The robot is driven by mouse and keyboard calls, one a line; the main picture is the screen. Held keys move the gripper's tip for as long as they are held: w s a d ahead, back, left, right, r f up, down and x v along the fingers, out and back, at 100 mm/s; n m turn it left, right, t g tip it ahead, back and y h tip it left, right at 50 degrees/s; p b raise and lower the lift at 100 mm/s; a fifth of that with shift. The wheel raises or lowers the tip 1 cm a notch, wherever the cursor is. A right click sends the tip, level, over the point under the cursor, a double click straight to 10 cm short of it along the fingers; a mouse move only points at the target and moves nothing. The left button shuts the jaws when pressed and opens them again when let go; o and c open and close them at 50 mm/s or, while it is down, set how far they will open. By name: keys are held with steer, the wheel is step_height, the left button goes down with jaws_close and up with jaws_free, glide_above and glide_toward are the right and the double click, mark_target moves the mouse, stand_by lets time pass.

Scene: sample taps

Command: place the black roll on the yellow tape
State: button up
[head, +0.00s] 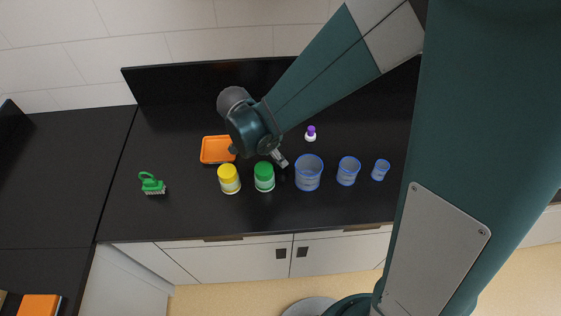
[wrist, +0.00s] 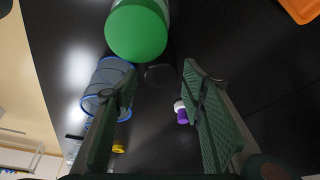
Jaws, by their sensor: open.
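My gripper (head: 281,160) is open over the counter, right of the green-lidded jar. In the wrist view its two green-padded fingers (wrist: 160,92) are spread with nothing between them. A dark round thing (wrist: 160,75), likely the black roll, lies on the black counter beyond the fingertips, beside the green lid; it is hard to make out. I cannot pick it out in the head view. A small yellow thing (wrist: 118,149), perhaps the yellow tape, shows low in the wrist view past the blue-rimmed beaker. It does not show in the head view.
Close by are the green-lidded jar (head: 264,177), a blue-rimmed beaker (head: 308,173) and a purple-capped bottle (head: 311,133). A yellow-lidded jar (head: 229,179), orange tray (head: 216,149) and green brush (head: 152,184) lie left. Smaller beakers (head: 348,171) stand right. The front counter strip is clear.

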steer(key=shift+f, duration=0.1)
steer(key=shift+x, duration=2.55)
steer(key=shift+c, duration=0.6)
steer(key=c, duration=0.6)
steer(key=shift+r, duration=0.2)
steer(key=shift+r, duration=4.85)
